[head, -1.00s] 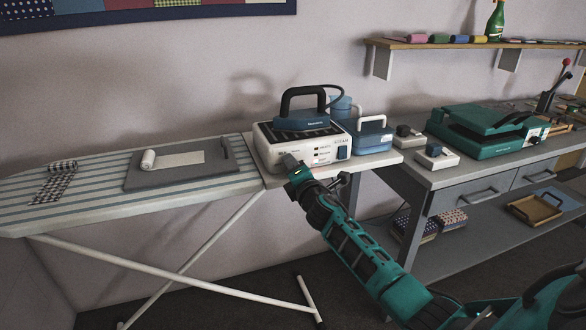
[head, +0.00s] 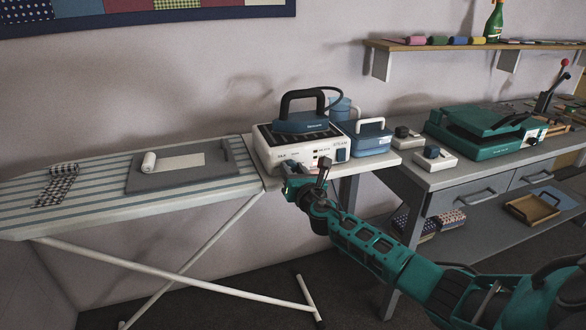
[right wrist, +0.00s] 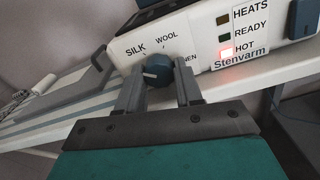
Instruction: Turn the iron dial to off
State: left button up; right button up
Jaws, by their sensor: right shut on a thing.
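The iron station (head: 300,158) is a white box at the right end of the ironing board, with the blue iron (head: 303,122) resting on top. In the right wrist view its dark blue dial (right wrist: 158,70) sits on the front face, below the labels SILK and WOOL. Its white mark points left, below SILK. Linen's label is partly covered, and no off label can be read. My right gripper (right wrist: 158,78) is shut on the dial, one finger on each side. In the head view my right gripper (head: 287,172) hides the dial. My left gripper is out of view.
The HOT lamp (right wrist: 226,51) glows red; HEATS and READY are dark. The ironing board (head: 90,215) lies left with a grey mat (head: 215,178). A blue tank (head: 370,138) stands right of the station. A green press (head: 480,130) stands on the bench further right.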

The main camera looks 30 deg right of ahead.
jog(key=n+p, duration=0.1)
jog(key=n, duration=0.2)
jog(key=shift+d+r, duration=0.1)
jog(key=shift+r, duration=0.05)
jog(key=shift+n+p, duration=0.4)
jog(key=shift+n, duration=0.5)
jog(key=n+p, duration=0.2)
jog(key=n, duration=0.2)
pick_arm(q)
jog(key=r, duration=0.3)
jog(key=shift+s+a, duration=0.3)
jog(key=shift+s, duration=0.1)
pick_arm(e)
jog(key=shift+n, duration=0.6)
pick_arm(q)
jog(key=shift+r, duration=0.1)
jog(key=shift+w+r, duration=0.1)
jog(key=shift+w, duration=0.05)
pick_arm(e)
jog(key=o, duration=1)
jog(key=shift+o, duration=0.2)
jog(key=shift+s, duration=0.1)
